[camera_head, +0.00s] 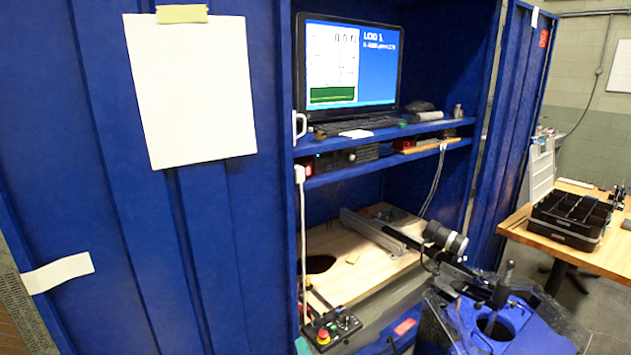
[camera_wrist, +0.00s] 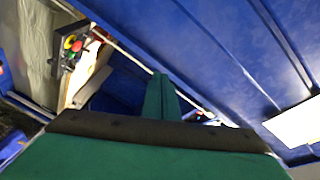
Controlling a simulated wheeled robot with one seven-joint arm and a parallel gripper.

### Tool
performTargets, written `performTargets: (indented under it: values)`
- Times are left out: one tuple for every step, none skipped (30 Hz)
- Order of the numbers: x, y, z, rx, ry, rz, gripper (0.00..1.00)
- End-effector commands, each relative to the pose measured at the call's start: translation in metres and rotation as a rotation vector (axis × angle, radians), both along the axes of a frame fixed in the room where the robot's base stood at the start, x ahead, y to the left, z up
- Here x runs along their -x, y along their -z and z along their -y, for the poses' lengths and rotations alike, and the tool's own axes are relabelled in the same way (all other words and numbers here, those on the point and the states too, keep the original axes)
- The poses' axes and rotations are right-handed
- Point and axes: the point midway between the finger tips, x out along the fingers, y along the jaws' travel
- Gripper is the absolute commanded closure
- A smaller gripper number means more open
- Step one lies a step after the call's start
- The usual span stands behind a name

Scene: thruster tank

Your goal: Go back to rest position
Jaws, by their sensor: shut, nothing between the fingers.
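My gripper (camera_wrist: 160,88) shows in the wrist view as green fingers, their tips close together at the middle of the picture. Nothing is seen between them. The blue cabinet wall (camera_wrist: 215,50) fills the upper right behind the fingers, and the gap to it cannot be judged.
The blue cabinet (camera_head: 85,120) has a lit monitor (camera_head: 350,62), a wooden board (camera_head: 340,262) and a control box (camera_head: 332,330) with a red button; the box also shows in the wrist view (camera_wrist: 68,52). A wooden table (camera_head: 520,232) with a black tray (camera_head: 570,215) stands right.

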Motion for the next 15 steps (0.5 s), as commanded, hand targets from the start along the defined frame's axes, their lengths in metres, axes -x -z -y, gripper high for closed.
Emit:
performTargets:
  values:
    - [0.014,0.018,-0.001,0.010,0.022,-0.013,1.00]
    - [0.021,0.026,-0.001,0.022,0.036,-0.016,1.00]
    - [0.030,0.036,0.000,0.034,0.055,-0.020,1.00]
    - [0.038,0.043,0.000,0.047,0.068,-0.025,1.00]
    - [0.045,0.051,0.000,0.058,0.081,-0.028,1.00]
    - [0.056,0.060,0.000,0.075,0.098,-0.033,1.00]
    - [0.064,0.066,0.000,0.088,0.110,-0.036,1.00]
    - [0.073,0.073,0.001,0.103,0.122,-0.041,1.00]
    - [0.084,0.082,0.001,0.122,0.137,-0.047,1.00]
    - [0.093,0.087,0.002,0.137,0.149,-0.050,1.00]
    - [0.102,0.093,0.002,0.154,0.159,-0.054,1.00]
    - [0.113,0.101,0.003,0.177,0.173,-0.060,1.00]
    - [0.123,0.106,0.003,0.192,0.182,-0.064,1.00]
    - [0.132,0.111,0.004,0.212,0.191,-0.069,1.00]
    - [0.144,0.117,0.005,0.236,0.203,-0.073,1.00]
